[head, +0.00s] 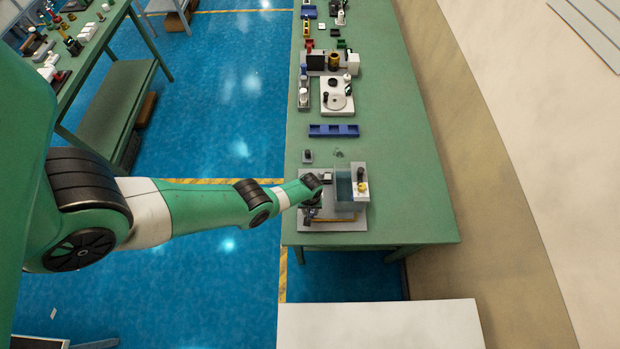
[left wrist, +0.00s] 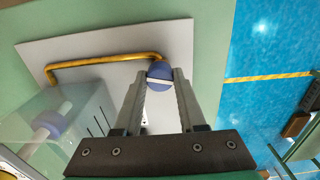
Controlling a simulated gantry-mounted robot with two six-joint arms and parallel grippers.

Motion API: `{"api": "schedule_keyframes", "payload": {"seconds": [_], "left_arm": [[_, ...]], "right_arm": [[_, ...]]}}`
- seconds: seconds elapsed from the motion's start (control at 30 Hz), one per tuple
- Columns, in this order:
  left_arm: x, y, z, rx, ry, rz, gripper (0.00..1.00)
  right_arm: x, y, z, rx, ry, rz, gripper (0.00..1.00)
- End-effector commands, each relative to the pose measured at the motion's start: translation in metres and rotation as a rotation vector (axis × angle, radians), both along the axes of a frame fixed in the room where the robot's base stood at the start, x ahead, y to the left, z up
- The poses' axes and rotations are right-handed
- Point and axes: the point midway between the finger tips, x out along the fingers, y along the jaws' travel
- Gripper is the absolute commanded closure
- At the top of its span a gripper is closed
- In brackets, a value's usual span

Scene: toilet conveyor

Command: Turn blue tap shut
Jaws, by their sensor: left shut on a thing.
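The blue tap (left wrist: 160,71) is a round blue knob with a pale bar across it, at the end of a bent brass pipe (left wrist: 100,62) in the left wrist view. My left gripper (left wrist: 163,82) is shut on the tap, one finger on each side. In the head view my left gripper (head: 311,202) is over the left part of the toilet rig, and my arm hides the tap there. The clear water tank (head: 344,176) stands beside it; it also shows in the left wrist view (left wrist: 75,110). My right gripper is in neither view.
The rig's pale base plate (head: 335,226) sits near the front end of the green table (head: 410,215). A blue tray (head: 333,131) and a white unit with a round dial (head: 337,97) lie farther back. The table right of the rig is clear.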

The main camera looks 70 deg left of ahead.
Motion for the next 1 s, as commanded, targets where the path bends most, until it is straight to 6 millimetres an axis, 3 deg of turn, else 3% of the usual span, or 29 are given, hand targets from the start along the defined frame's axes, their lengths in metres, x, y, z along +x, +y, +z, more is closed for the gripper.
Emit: {"api": "schedule_keyframes", "payload": {"seconds": [1.0], "left_arm": [[-0.0005,0.0001,-0.0004,0.0,0.0,-0.958,1.0]], "right_arm": [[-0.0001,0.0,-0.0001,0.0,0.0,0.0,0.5]]}}
